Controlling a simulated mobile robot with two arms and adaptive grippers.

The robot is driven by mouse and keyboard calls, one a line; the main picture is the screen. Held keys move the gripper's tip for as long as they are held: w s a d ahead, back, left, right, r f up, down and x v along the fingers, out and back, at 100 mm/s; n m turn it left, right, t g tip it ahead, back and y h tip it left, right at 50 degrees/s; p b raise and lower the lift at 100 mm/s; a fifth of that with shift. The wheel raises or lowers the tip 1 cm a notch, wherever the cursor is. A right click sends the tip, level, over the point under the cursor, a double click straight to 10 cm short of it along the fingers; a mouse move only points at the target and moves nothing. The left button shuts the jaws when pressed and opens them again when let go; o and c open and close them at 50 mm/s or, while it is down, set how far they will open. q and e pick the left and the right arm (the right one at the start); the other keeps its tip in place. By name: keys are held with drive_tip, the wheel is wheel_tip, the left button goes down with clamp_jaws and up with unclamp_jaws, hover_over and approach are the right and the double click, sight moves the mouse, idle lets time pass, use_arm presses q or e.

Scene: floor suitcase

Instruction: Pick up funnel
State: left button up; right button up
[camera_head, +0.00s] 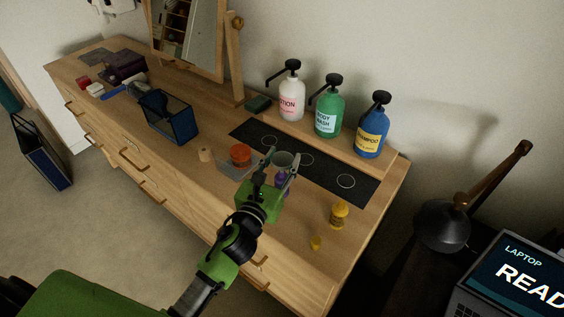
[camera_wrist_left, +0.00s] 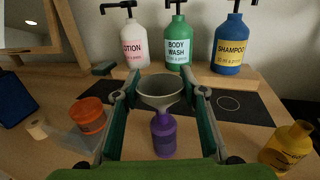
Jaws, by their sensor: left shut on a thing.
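The funnel (camera_wrist_left: 161,88) is grey with a wide round mouth. In the left wrist view it sits upright between the fingers of my left gripper (camera_wrist_left: 160,95), which is shut on it. Its lower end meets or overlaps the top of a small purple bottle (camera_wrist_left: 164,135); I cannot tell whether the spout is inside it. In the head view the funnel (camera_head: 284,159) shows at the tips of my left gripper (camera_head: 280,172), over the dresser top, with the purple bottle partly hidden below. My right gripper is not in view.
Lotion (camera_head: 291,99), body wash (camera_head: 328,110) and shampoo (camera_head: 371,130) pump bottles stand on a raised ledge behind. A black mat (camera_head: 330,172) with circles lies before them. An orange-lidded jar (camera_head: 240,154) is left, a yellow bottle (camera_head: 339,215) right, a blue bin (camera_head: 168,117) further left.

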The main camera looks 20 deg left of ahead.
use_arm(q)
wheel_tip(320, 180, up, 3)
drive_tip(key=shift+f, duration=0.2)
drive_tip(key=s+a+r, duration=0.2)
drive_tip(key=s+r, duration=0.2)
drive_tip(key=s, duration=0.2)
drive_tip(key=s+a+r, duration=0.2)
drive_tip(key=s+r, duration=0.3)
drive_tip(key=s, duration=0.2)
drive_tip(key=shift+a+r, duration=0.3)
drive_tip(key=shift+a, duration=0.1)
drive_tip(key=shift+s, duration=0.1)
drive_tip(key=shift+a, duration=0.1)
